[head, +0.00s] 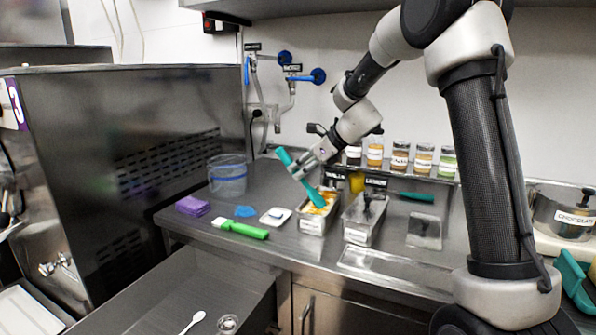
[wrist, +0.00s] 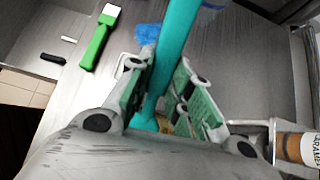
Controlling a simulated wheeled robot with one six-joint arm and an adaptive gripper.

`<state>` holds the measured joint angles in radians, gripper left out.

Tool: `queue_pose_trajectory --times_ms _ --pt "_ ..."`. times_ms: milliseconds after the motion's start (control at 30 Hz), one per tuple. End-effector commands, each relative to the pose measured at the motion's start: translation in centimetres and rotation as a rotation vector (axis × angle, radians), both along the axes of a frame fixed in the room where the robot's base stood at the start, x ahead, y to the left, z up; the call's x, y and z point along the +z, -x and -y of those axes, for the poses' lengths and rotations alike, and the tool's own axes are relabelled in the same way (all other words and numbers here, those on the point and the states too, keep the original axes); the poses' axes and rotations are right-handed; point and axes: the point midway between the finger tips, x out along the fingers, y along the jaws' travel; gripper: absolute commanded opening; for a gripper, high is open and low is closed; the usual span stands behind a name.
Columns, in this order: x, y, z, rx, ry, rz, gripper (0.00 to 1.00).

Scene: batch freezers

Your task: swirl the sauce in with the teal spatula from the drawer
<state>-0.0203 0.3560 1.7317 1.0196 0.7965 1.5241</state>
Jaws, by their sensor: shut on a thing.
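My gripper (head: 308,165) is shut on the teal spatula (head: 316,196) above the counter. The spatula is tilted, its upper end to the upper left and its lower end at a metal pan (head: 312,224) with yellow-orange contents. I cannot tell how deep the lower end sits. In the wrist view the teal spatula (wrist: 174,40) runs between the fingers of my gripper (wrist: 160,95); its lower part is partly hidden. An open drawer (head: 215,290) below the counter holds a white spoon (head: 193,321) and a small clear cup (head: 228,323).
A second metal pan (head: 362,222) stands just right of the first. A green-handled scraper (head: 241,229), purple cloth (head: 192,206) and clear bucket (head: 227,176) are to the left. Labelled jars (head: 400,157) line the back shelf. A chocolate pot (head: 562,212) is at far right.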

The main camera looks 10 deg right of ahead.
Motion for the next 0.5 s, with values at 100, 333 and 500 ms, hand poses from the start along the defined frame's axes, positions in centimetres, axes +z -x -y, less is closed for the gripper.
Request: queue_pose_trajectory --times_ms 100,333,500 --pt "0.0 -0.9 0.6 -0.001 0.0 0.001 0.0" --pt "-0.1 -2.6 1.8 -0.001 0.0 0.0 0.0" --pt "0.0 -3.9 2.6 -0.001 0.0 0.001 0.0"
